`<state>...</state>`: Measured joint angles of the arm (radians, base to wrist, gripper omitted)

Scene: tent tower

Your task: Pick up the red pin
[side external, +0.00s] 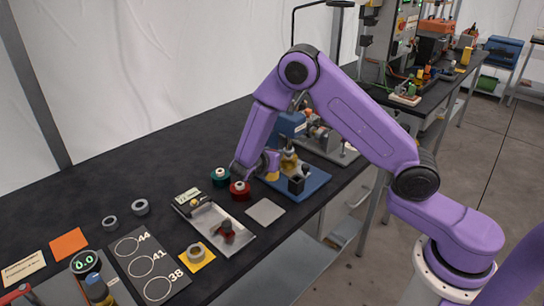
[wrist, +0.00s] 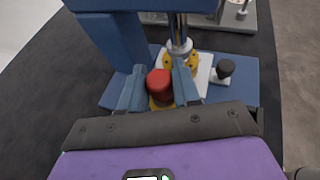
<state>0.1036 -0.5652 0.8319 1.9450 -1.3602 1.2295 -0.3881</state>
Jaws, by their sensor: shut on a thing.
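The red pin (wrist: 160,82) shows between the two blue-grey fingers of my gripper (wrist: 158,92) in the wrist view. The fingers are shut on it from left and right. Its rounded red top faces the camera, and a yellow part (wrist: 161,104) shows just below it; whether the pin still touches this part cannot be told. In the side view my gripper (side external: 272,164) is low over the blue press base, and the pin is hidden there by the gripper.
The press's blue base (side external: 314,181) carries a black knob (wrist: 226,67) and a metal ram (wrist: 179,40) close to my fingers. Green (side external: 220,178) and red (side external: 240,191) capped pots stand beside the base. A metal tray (side external: 207,217) and a grey plate (side external: 265,211) lie nearer the front edge.

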